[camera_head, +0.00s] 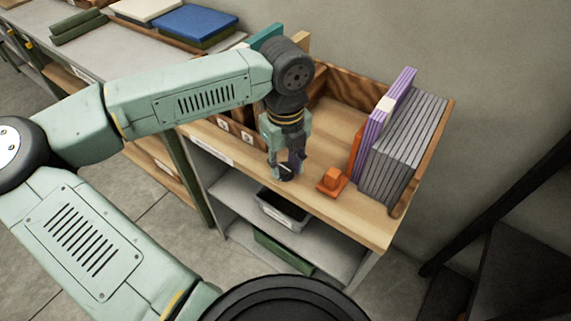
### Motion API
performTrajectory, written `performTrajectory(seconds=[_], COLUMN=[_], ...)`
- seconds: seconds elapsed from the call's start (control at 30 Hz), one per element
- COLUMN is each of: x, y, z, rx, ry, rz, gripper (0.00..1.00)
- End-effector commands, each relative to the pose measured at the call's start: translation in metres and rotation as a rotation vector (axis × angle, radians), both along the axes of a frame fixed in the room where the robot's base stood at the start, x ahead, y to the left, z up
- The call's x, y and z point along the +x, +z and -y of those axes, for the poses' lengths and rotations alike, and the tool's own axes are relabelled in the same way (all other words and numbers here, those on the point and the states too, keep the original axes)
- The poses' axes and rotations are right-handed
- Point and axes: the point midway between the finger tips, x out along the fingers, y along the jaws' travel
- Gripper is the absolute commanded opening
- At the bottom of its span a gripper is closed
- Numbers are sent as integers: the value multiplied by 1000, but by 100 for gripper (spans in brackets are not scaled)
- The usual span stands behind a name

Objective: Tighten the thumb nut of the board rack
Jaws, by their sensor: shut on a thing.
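My gripper (286,172) points down over the front part of the wooden desktop, left of the upright boards. It is shut on a small dark thing, mostly hidden by the fingers; a bit of purple shows there. I cannot tell whether this is the thumb nut. Several grey boards (405,145) stand upright side by side at the right end, with purple-edged boards (386,108) and an orange panel (357,153) at their left. An orange block (332,181) sits on the wood in front of the boards, just right of my gripper and apart from it.
A wooden side wall (424,160) bounds the boards on the right. A grey bin (283,210) and a green flat thing (283,252) lie on the lower shelves. Blue and green books (195,26) lie on the grey table at the back left.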

Motion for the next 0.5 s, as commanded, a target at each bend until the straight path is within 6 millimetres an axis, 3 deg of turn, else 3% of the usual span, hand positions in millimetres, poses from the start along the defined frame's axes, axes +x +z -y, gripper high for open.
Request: performTrajectory(seconds=[0.5], x=[0], y=[-6], z=[-1], rx=[-1], ry=[-422], rz=[3], gripper=[3])
